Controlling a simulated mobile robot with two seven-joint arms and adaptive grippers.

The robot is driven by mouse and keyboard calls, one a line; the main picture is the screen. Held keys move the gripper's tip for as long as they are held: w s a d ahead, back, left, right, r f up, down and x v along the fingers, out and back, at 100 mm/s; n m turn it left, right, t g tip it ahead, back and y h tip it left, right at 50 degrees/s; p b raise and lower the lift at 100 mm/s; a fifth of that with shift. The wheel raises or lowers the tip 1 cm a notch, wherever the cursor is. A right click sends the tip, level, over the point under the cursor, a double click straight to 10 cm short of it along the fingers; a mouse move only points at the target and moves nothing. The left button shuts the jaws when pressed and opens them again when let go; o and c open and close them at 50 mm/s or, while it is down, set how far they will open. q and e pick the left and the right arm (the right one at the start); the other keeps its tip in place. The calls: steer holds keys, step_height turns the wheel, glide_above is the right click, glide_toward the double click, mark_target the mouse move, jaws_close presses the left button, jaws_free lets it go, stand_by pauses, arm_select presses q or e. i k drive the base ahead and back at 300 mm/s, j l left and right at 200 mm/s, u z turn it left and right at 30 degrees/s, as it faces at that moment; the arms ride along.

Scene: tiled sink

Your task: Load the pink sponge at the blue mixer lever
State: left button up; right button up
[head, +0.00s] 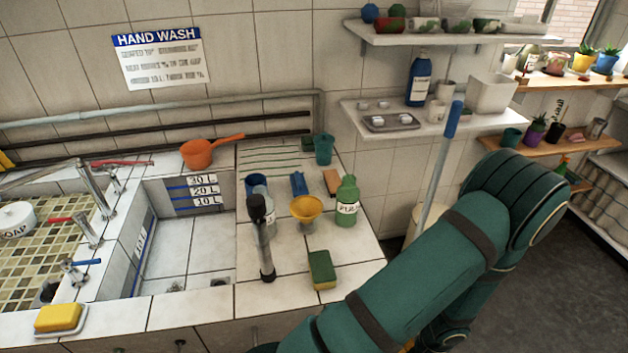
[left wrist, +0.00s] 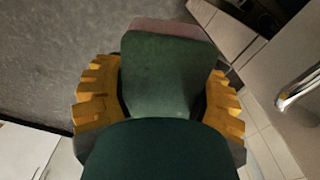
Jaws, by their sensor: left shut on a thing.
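My left gripper (left wrist: 163,90) shows only in the left wrist view. Its yellow ribbed fingers are shut on a block-shaped sponge with a broad green face and a pink layer (left wrist: 172,26) at its far edge. The held sponge is not visible in the head view. In the head view, the blue mixer lever (head: 88,262) is on a small chrome tap (head: 72,271) at the lower left, beside the sink basin. A tap with a red lever (head: 60,219) stands behind it. My right gripper is not in view.
A yellow sponge (head: 57,317) lies on a white dish at the front counter edge. An orange pot (head: 198,154) sits behind the basin (head: 190,255).

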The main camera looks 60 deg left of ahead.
mark_target(67, 265)
steer(key=k+j+z, duration=0.1)
steer(key=k+z, duration=0.45)
steer(key=k, duration=0.15)
steer(key=k+u, duration=0.1)
steer(key=k, duration=0.7)
steer(key=k+u, duration=0.3)
steer(key=k+j+u, duration=0.3)
steer(key=k+l, duration=0.1)
